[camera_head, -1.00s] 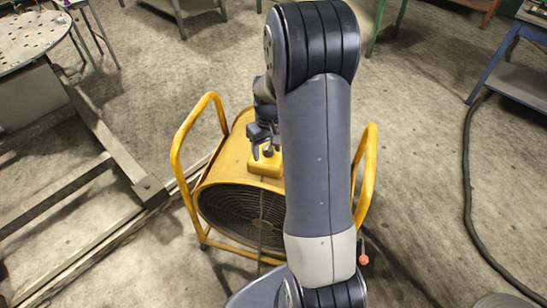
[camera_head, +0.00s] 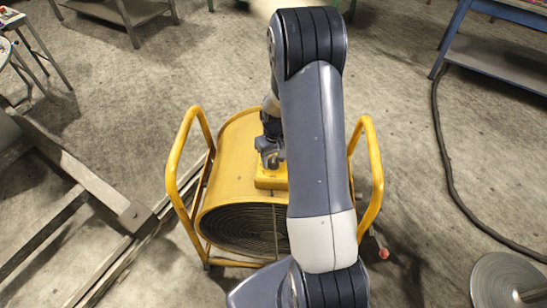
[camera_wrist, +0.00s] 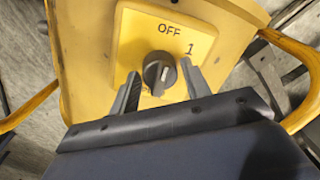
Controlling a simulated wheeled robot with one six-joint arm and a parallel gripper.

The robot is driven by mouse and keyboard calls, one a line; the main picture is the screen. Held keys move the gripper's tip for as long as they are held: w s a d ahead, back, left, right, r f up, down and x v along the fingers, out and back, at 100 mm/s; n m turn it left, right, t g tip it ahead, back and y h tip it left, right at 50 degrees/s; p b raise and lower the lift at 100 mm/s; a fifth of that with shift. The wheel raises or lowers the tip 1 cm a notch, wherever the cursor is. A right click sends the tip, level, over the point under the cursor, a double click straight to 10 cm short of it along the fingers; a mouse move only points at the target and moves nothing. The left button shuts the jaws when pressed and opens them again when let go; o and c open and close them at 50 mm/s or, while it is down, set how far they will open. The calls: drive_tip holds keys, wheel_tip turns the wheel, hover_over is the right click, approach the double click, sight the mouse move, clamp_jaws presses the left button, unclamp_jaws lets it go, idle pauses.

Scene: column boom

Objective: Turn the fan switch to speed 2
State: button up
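The yellow drum fan (camera_head: 228,150) stands on the floor, framed by yellow tube handles; its switch box (camera_head: 270,180) is on top, partly behind my arm. In the wrist view, the dark round knob (camera_wrist: 159,72) sits on the yellow switch plate (camera_wrist: 135,35). "OFF" is printed above it and "1" at upper right; no "2" shows. The knob's raised grip looks slightly tilted, but its exact setting is unclear. My gripper (camera_wrist: 160,70) is open, with one finger on each side of the knob and small gaps visible. It also shows above the box in the head view (camera_head: 271,162).
A metal frame (camera_head: 75,190) lies on the floor left of the fan. A blue-legged table (camera_head: 495,60) stands at upper right, with a dark cable (camera_head: 446,150) below it. A round metal disc (camera_head: 505,280) is at lower right.

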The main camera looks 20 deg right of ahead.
drive_tip(key=c, duration=0.7)
drive_tip(key=shift+o, duration=0.2)
drive_tip(key=m+b, duration=0.1)
drive_tip(key=m, duration=0.1)
drive_tip(key=shift+f+m+b, duration=0.1)
drive_tip(key=shift+m+b, duration=0.3)
drive_tip(key=m+b, duration=0.1)
drive_tip(key=m, duration=0.2)
drive_tip(key=shift+d+m, duration=0.1)
drive_tip(key=shift+m, duration=0.2)
drive_tip(key=m+b, duration=0.2)
drive_tip(key=m, duration=0.4)
drive_tip(key=shift+s+t, duration=0.15)
drive_tip(key=shift+t, duration=0.15)
drive_tip(key=m+b, duration=0.1)
drive_tip(key=m, duration=0.4)
drive_tip(key=shift+h, duration=0.3)
drive_tip(key=shift+m, duration=0.4)
